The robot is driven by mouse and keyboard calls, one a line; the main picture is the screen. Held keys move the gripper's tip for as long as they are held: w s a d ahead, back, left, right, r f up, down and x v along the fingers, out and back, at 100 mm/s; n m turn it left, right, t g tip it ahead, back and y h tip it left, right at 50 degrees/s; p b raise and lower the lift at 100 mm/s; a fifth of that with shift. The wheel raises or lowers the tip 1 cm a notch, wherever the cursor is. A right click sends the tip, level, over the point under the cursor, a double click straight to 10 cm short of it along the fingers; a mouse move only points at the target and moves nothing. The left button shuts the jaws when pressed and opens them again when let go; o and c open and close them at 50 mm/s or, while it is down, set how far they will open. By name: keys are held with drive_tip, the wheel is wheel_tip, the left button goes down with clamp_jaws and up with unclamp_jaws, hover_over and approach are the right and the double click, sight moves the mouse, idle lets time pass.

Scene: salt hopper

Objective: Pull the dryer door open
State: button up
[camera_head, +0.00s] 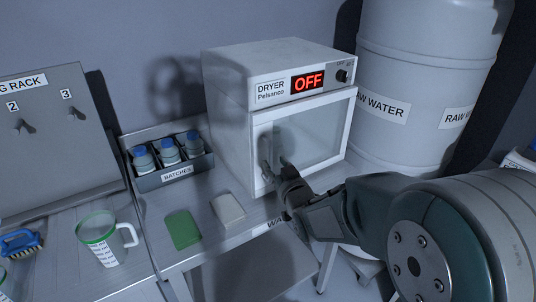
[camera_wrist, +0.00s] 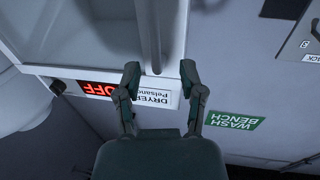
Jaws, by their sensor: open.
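The dryer (camera_head: 225,85) is a white box on the bench, its red display (camera_head: 307,82) reading OFF. Its windowed door (camera_head: 318,135) looks shut. The upright door handle (camera_head: 264,148) is at the door's left edge and shows as a pale bar in the wrist view (camera_wrist: 148,35). My gripper (camera_head: 275,168) is at the handle's lower part. In the wrist view my gripper (camera_wrist: 160,70) is open, its fingertips on either side of the bar's end. I cannot tell whether they touch it.
A rack of blue-capped bottles (camera_head: 178,174) stands left of the dryer. A green block (camera_head: 183,229) and a white block (camera_head: 229,210) lie in front. A measuring jug (camera_head: 101,238) stands further left. The raw water tank (camera_head: 420,65) is at right.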

sight(271, 155)
drive_tip(key=x, duration=0.4)
drive_tip(key=shift+w+d, duration=0.2)
drive_tip(key=shift+w, duration=0.3)
drive_tip(key=shift+a, duration=0.15)
drive_tip(key=shift+c, duration=0.3)
drive_tip(key=c, duration=0.6)
clamp_jaws()
